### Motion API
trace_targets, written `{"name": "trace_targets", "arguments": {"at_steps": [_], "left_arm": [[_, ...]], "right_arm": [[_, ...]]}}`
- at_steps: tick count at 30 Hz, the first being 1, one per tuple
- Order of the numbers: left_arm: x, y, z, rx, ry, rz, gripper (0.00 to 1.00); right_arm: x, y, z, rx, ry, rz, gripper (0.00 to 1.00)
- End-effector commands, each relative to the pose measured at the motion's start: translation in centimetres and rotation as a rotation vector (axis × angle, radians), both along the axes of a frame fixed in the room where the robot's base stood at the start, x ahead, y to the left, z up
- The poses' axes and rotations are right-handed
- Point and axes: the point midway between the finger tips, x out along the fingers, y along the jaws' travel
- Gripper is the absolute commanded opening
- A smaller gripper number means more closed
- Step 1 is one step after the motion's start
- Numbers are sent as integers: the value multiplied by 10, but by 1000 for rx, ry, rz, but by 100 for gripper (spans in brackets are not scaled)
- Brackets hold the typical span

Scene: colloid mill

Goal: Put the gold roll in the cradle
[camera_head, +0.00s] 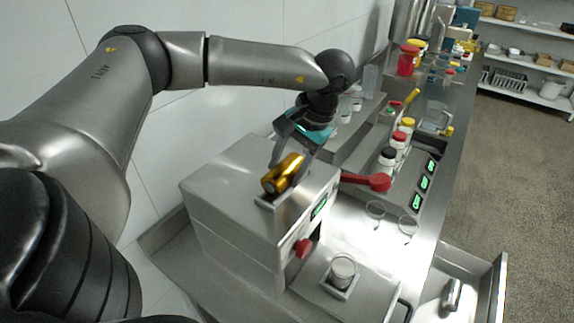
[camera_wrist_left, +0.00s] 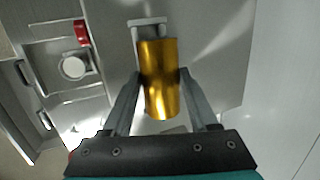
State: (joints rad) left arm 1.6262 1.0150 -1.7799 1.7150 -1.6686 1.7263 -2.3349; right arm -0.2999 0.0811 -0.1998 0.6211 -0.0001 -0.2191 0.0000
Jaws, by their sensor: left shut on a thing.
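The gold roll (camera_head: 281,174) is a shiny cylinder above the top of the steel machine. It also shows upright in the picture between the fingers in the left wrist view (camera_wrist_left: 160,85). My left gripper (camera_head: 293,165) is shut on the roll, with one finger on each side. A slotted cradle (camera_head: 272,201) lies in the machine's top, just below the roll; its far end shows beyond the roll in the left wrist view (camera_wrist_left: 148,23). The roll hides part of the cradle, and I cannot tell whether they touch. My right gripper is not in view.
Several bottles and glassware line the counter to the right. An open drawer (camera_head: 474,276) juts out at lower right.

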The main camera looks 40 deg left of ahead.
Motion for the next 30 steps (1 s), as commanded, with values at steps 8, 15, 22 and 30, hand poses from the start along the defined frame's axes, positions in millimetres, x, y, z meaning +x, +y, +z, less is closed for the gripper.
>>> {"name": "trace_targets", "arguments": {"at_steps": [8, 15, 22, 30], "left_arm": [[0, 0, -1, 0, -1, 1, 0], [0, 0, 0, 0, -1, 1, 86], [0, 0, 0, 0, -1, 1, 89], [6, -7, 23, -2, -5, -1, 89]], "right_arm": [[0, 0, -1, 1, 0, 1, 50], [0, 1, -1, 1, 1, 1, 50], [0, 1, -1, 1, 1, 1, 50], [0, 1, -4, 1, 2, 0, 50]]}}
